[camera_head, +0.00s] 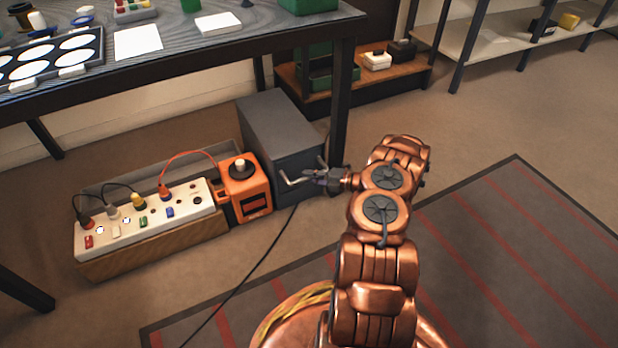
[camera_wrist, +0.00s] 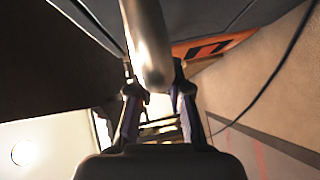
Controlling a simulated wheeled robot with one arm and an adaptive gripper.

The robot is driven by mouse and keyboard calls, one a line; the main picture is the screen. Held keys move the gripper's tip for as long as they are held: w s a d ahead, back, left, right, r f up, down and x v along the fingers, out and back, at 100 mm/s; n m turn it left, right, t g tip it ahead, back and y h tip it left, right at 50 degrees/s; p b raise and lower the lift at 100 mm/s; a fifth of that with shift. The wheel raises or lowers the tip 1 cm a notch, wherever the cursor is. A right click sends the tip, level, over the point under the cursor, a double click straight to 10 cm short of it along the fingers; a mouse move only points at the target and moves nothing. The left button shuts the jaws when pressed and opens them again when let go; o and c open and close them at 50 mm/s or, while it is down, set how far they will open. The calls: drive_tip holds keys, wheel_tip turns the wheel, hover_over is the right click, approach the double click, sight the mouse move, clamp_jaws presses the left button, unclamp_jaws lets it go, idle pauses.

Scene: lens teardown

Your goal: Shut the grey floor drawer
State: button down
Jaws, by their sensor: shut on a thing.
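The grey floor drawer (camera_head: 285,140) is a dark grey box on the floor beside the orange unit and the table leg. My gripper (camera_head: 312,178) is at its near side, low down. In the wrist view, a silver bar handle (camera_wrist: 147,40) runs between the two fingers of my gripper (camera_wrist: 156,88), and they are shut on it. The grey face of the drawer (camera_wrist: 210,14) shows behind the bar. How far the drawer stands out is hard to tell.
An orange unit (camera_head: 244,190) and a white power strip (camera_head: 140,222) with plugs stand to the left. A table leg (camera_head: 340,110) rises just behind my gripper. A black cable (camera_head: 240,278) crosses the floor. A striped mat (camera_head: 500,250) lies to the right.

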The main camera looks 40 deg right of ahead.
drive_tip(key=shift+w+d, duration=0.1)
drive_tip(key=shift+w, duration=0.05)
drive_tip(key=c, duration=1.1)
unclamp_jaws()
drive_tip(key=v, duration=1.2)
